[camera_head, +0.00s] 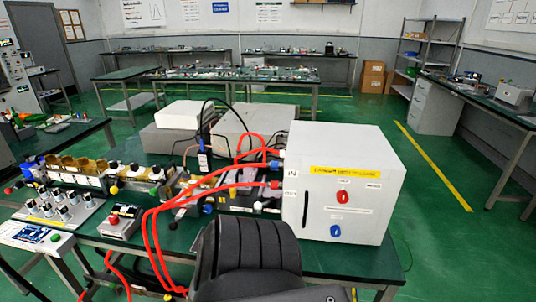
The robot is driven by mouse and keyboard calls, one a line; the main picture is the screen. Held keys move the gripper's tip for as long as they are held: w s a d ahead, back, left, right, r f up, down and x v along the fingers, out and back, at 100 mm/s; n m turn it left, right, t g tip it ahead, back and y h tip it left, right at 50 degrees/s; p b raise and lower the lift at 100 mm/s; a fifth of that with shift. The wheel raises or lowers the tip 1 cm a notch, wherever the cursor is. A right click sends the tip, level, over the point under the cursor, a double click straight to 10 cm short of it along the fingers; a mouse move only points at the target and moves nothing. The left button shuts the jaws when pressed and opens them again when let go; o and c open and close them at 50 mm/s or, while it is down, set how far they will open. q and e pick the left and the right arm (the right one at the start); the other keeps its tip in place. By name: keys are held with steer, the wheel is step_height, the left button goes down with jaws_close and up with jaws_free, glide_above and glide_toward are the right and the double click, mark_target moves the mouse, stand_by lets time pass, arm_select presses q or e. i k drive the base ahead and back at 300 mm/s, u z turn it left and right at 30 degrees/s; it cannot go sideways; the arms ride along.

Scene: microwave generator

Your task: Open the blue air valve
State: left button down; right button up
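A blue round knob (335,231) is low on the front face of a white box (380,205) that stands on the green-topped table. A red knob (342,197) sits above it on the same face, under a yellow label. The knob is small in this view, and I cannot tell which way it is turned. A smaller blue part (208,208) shows among the fittings left of the box. Neither of my grippers is in view.
Red hoses (152,235) run from the box's left side across the table. A black ribbed shape (250,250) fills the bottom middle and hides part of the table edge. Control panels (38,236) stand at the left. Floor right of the table is clear.

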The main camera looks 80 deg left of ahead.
mark_target(208, 208)
steer(key=i, duration=0.85)
steer(key=u, duration=4.05)
